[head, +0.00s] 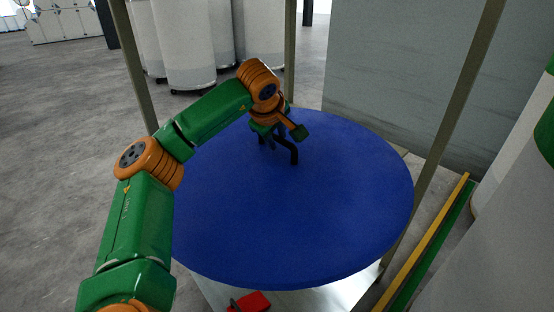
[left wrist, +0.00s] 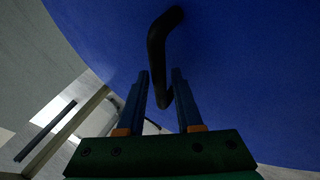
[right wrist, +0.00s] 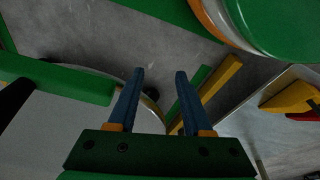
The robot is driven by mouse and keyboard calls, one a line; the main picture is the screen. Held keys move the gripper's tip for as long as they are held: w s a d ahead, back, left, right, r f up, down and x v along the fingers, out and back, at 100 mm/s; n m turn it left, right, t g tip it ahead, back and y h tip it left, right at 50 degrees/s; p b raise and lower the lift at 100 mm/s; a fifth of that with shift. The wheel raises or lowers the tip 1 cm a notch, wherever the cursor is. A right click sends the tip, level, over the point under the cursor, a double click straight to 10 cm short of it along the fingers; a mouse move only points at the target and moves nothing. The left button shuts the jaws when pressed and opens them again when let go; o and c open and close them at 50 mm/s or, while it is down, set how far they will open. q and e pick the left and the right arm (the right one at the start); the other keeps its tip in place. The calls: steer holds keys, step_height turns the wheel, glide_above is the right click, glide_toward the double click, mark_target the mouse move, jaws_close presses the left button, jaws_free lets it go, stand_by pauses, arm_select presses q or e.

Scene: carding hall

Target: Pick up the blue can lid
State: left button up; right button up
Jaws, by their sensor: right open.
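The blue can lid (head: 340,220) is a large round blue disc with a bent black handle (head: 293,153) on its top. It lies over a pale can-like body whose lower part shows below its front edge. My left gripper (head: 272,146) is over the far part of the lid, at the handle. In the left wrist view the lid (left wrist: 245,60) fills most of the picture. The left fingers (left wrist: 160,78) are open, with the lower end of the black handle between them and gaps showing. My right gripper (right wrist: 160,72) is open and empty, away from the lid.
Upright metal posts (head: 455,105) stand around the lid. Tall white cans (head: 185,45) stand behind and at the right. A grey panel (head: 400,80) rises behind. A yellow and green rail (head: 430,235) lies at the right. A red object (head: 255,302) is at the front edge.

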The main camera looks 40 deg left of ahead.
arm_select(q)
steer(key=shift+w+a+f, duration=0.1)
steer(key=shift+w+f, duration=0.15)
steer(key=shift+f, duration=0.15)
steer(key=shift+r, duration=0.1)
jaws_close()
stand_by(1.0)
